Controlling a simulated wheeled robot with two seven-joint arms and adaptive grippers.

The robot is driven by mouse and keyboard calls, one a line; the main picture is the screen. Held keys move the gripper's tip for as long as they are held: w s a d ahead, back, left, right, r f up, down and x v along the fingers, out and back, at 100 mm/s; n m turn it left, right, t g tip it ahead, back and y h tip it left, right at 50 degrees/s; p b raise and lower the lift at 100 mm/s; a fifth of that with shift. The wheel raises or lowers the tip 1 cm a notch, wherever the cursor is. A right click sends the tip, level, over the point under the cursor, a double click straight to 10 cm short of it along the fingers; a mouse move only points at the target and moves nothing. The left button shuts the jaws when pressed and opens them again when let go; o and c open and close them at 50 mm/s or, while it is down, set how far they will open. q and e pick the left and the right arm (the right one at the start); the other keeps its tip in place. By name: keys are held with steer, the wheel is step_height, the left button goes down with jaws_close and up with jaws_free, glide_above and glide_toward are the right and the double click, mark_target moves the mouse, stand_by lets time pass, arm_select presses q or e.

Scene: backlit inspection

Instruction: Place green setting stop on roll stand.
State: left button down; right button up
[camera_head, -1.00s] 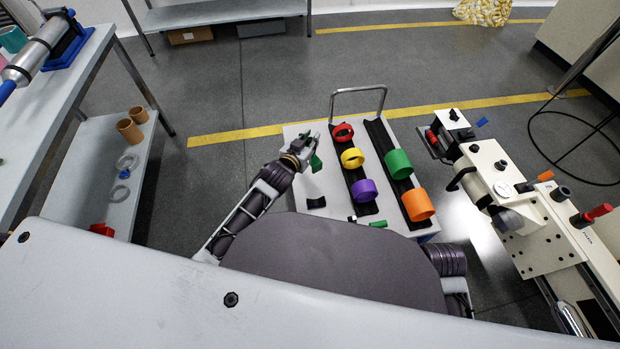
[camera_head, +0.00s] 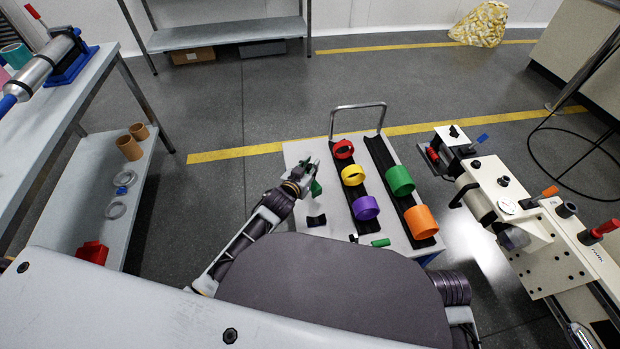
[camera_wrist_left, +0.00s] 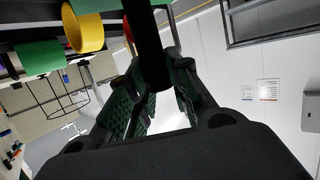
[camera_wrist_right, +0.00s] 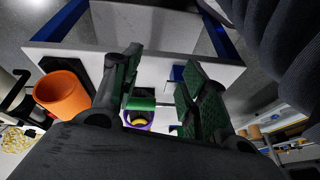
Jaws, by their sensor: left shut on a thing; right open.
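My left gripper (camera_head: 308,172) is over the left part of the white-topped stand (camera_head: 292,152), shut on a green and black piece, seemingly the green setting stop (camera_head: 315,187). In the left wrist view its black part (camera_wrist_left: 150,45) stands between the fingers, with green behind. The stand, apparently the roll stand, carries two black channels (camera_head: 376,152) with red, yellow, purple, green and orange rings. A small black saddle (camera_head: 316,220) lies below the gripper in the picture. My right gripper (camera_wrist_right: 160,90) is open and empty; the head view does not show it.
Another green cylinder (camera_head: 380,242) with a black end lies at the stand's near edge. A metal handle (camera_head: 358,107) rises at its far edge. A cream machine (camera_head: 530,225) stands right; a grey bench (camera_head: 75,95) with a lower shelf stands left.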

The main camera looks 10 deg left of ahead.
arm_select(q)
steer(key=shift+f, duration=0.55)
arm_select(e)
steer(key=shift+w+a+f, duration=0.2)
steer(key=shift+w+f, duration=0.05)
steer(key=shift+f, duration=0.2)
arm_select(q)
steer(key=shift+f, duration=0.1)
steer(key=shift+f+b, duration=0.2)
steer(key=shift+b, duration=0.1)
steer(key=shift+f+b, duration=0.4)
steer(key=shift+f, duration=0.4)
steer(key=shift+f+b, duration=0.3)
steer(key=shift+f, duration=0.5)
arm_select(e)
steer(key=shift+w+a+f+t+y, duration=0.1)
steer(key=shift+a+f+t+y, duration=0.1)
steer(key=shift+f, duration=0.4)
steer(key=shift+w+a+f+t+y, duration=0.1)
steer(key=shift+a+f, duration=0.05)
steer(key=shift+f, duration=0.45)
steer(key=shift+w+a+f+t+y, duration=0.1)
steer(key=shift+a+f, duration=0.1)
steer(key=shift+f, duration=0.4)
arm_select(q)
steer(key=c, duration=1.3)
jaws_free()
steer(key=shift+f, duration=0.15)
